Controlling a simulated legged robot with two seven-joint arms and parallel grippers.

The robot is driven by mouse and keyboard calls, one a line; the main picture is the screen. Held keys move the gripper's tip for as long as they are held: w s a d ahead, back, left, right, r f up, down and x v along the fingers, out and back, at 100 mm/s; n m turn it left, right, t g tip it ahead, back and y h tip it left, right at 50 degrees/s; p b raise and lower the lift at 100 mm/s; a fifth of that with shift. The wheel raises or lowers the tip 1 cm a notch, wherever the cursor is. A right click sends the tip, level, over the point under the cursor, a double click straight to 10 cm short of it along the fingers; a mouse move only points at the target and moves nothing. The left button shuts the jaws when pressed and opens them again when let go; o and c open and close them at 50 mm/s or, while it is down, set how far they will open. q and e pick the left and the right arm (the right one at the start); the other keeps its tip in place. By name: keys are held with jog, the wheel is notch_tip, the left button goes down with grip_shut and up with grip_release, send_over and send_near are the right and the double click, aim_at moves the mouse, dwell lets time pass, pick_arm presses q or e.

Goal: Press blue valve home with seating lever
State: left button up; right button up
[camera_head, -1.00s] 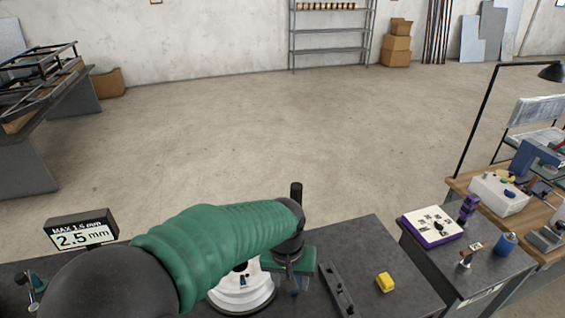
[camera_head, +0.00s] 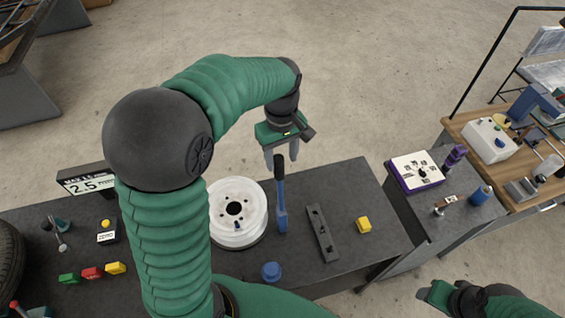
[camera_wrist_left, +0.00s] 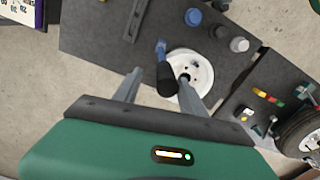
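The seating lever (camera_head: 281,205) is blue with a black grip and stands upright beside the white wheel (camera_head: 221,226). In the left wrist view the lever's black grip (camera_wrist_left: 166,80) shows between the spread fingers (camera_wrist_left: 160,74), with no clear contact. A short blue cylinder (camera_head: 271,271) stands on the table nearer me and also shows in the wrist view (camera_wrist_left: 193,17); I cannot tell whether it is the valve. My right gripper (camera_head: 438,294) is at the lower right, its fingers unclear.
A dark slotted bar (camera_head: 322,233) and a yellow block (camera_head: 364,225) lie right of the lever. A side table (camera_head: 455,222) holds a purple-edged panel (camera_head: 415,172).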

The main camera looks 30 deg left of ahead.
aim_at(282, 167)
pick_arm(q)
jog(key=f, duration=0.4)
jog(key=shift+a+p, duration=0.3)
jog(key=shift+p, duration=0.05)
jog(key=shift+s+d+f, duration=0.1)
jog(key=shift+s+d, duration=0.05)
jog(key=shift+s, duration=0.1)
jog(key=shift+s+d, duration=0.15)
jog(key=shift+d, duration=0.4)
jog(key=c, duration=0.4)
jog(key=shift+w, duration=0.25)
jog(key=shift+c, duration=1.1)
jog(key=shift+s+a, duration=0.15)
jog(key=shift+a, duration=0.1)
grip_shut()
jog(key=shift+r, duration=0.25)
